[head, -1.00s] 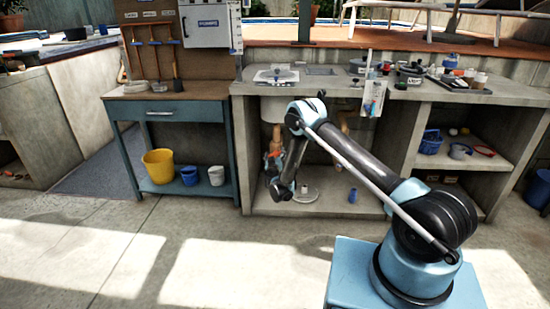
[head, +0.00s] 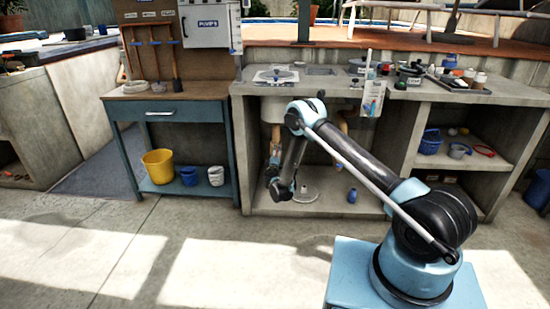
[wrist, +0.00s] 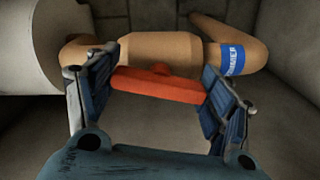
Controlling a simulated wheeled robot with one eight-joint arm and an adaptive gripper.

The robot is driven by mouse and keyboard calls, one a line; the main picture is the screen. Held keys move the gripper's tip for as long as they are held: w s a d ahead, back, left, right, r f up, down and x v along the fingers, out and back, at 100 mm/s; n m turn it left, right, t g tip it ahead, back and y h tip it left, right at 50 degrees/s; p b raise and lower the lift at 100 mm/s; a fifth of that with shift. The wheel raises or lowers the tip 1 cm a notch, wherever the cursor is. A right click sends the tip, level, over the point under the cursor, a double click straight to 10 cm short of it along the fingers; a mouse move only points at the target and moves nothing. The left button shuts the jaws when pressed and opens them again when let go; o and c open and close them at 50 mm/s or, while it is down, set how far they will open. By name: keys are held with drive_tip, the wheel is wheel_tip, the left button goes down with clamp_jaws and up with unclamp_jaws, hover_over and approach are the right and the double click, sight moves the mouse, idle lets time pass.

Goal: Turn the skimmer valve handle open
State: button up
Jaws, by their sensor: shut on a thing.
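The skimmer valve handle (wrist: 155,85) is an orange-red bar in the wrist view, lying nearly crosswise and tilted slightly down to the right. It sits in front of a tan pipe (wrist: 160,52) with a blue label (wrist: 232,57) reading SKIMMER. My gripper (wrist: 158,86) has a blue-grey finger at each end of the handle and is shut on it. In the head view my gripper (head: 274,160) is low inside the open bay under the counter. The handle is too small to make out there.
A white cylinder (wrist: 28,50) stands left of the pipe. Concrete walls enclose the bay. In the head view, a blue bottle (head: 352,195) and a white disc (head: 306,194) are on the bay floor. A blue workbench (head: 172,112) stands left; the floor in front is clear.

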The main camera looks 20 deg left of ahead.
drive_tip(key=shift+s+a+f+n, duration=0.1)
drive_tip(key=shift+s+n, duration=0.1)
drive_tip(key=shift+n, duration=1.1)
drive_tip(key=o, duration=1.1)
drive_tip(key=shift+w, duration=0.1)
